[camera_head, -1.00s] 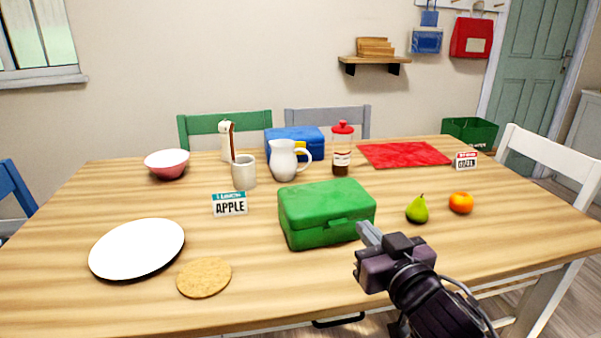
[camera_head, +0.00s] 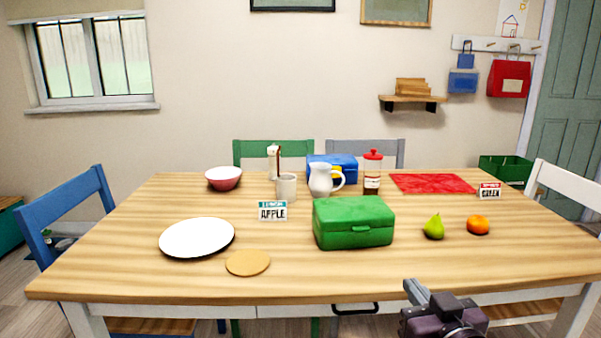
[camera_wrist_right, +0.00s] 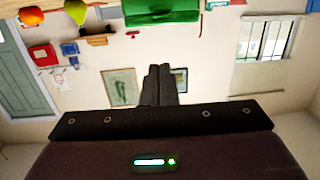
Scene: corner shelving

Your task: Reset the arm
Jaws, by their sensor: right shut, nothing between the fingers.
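My right gripper (camera_head: 416,292) is low at the front edge of the table in the head view, in front of the green lunch box and touching nothing. In the right wrist view its fingers (camera_wrist_right: 158,84) are together and empty, with the wall behind them. The wooden table (camera_head: 330,278) spans the head view. The closed green lunch box (camera_head: 353,223) stands on it near the middle; it also shows at the top of the right wrist view (camera_wrist_right: 160,10). My left gripper is in neither view.
A pear (camera_head: 433,227) and an orange (camera_head: 478,225) lie right of the lunch box. A white plate (camera_head: 197,237), a cork coaster (camera_head: 248,263) and an apple sign (camera_head: 272,211) are left. A jug (camera_head: 322,180), mug (camera_head: 287,187) and red-topped bottle (camera_head: 372,173) stand behind.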

